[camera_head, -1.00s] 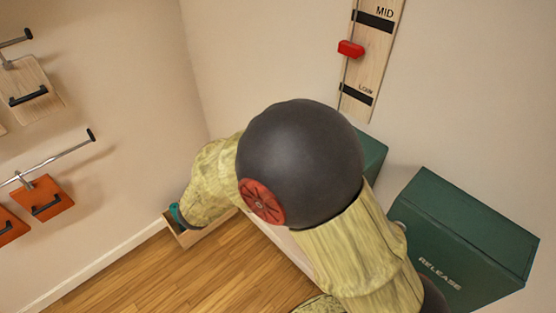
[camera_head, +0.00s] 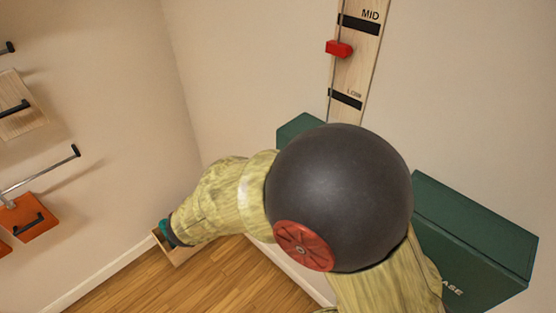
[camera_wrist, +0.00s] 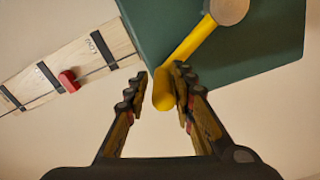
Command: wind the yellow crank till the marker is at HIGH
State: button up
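The red marker (camera_head: 339,49) sits on the wooden scale board (camera_head: 348,76) between the MID and LOW bands, nearer MID. It also shows in the wrist view (camera_wrist: 69,81). In the wrist view, the yellow crank (camera_wrist: 190,47) runs from a round tan hub (camera_wrist: 229,9) on a green box (camera_wrist: 265,38). Its rounded free end lies between the fingers of my gripper (camera_wrist: 160,80). The gripper is open, with a gap at the left finger; the handle is close to the right finger, contact unclear. In the head view my arm hides the crank and gripper.
Wall rails with orange and wooden hanging pieces (camera_head: 30,217) are at the left. A small wooden box (camera_head: 177,255) is in the corner by the floor (camera_head: 215,285).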

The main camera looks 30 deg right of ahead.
jog(key=o, duration=0.3)
jog(key=shift+s, duration=0.1)
jog(key=shift+o, duration=0.2)
jog(key=shift+a, duration=0.1)
jog(key=v, duration=1.1)
jog(key=shift+a, duration=0.35)
jog(key=shift+s, duration=0.1)
